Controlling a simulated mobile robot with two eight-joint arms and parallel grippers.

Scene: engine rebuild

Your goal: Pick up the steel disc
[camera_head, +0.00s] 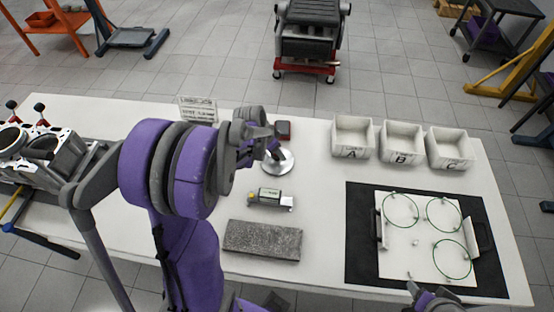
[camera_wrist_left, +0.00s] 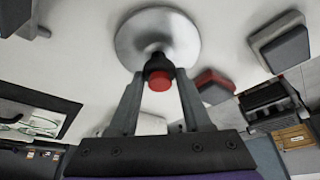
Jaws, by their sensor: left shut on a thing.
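The steel disc (camera_head: 284,166) is at the back middle of the white table, partly hidden by my left gripper (camera_head: 270,152). In the left wrist view the round, shiny disc (camera_wrist_left: 165,25) has a dark stem with a red knob (camera_wrist_left: 160,81) at its centre. My left gripper's fingers (camera_wrist_left: 158,78) are shut on this stem from both sides. I cannot tell whether the disc touches the table. A part of my right arm's end (camera_head: 432,297) shows at the bottom edge, too cut off to show its jaws.
A dark red block (camera_head: 283,130) lies just behind the disc. A small gauge-like device (camera_head: 270,198) and a grey stone slab (camera_head: 262,240) lie in front. White bins A (camera_head: 352,137), B and C stand right. A black mat (camera_head: 360,265) holds a white board with green rings. An engine block (camera_head: 50,155) stands left.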

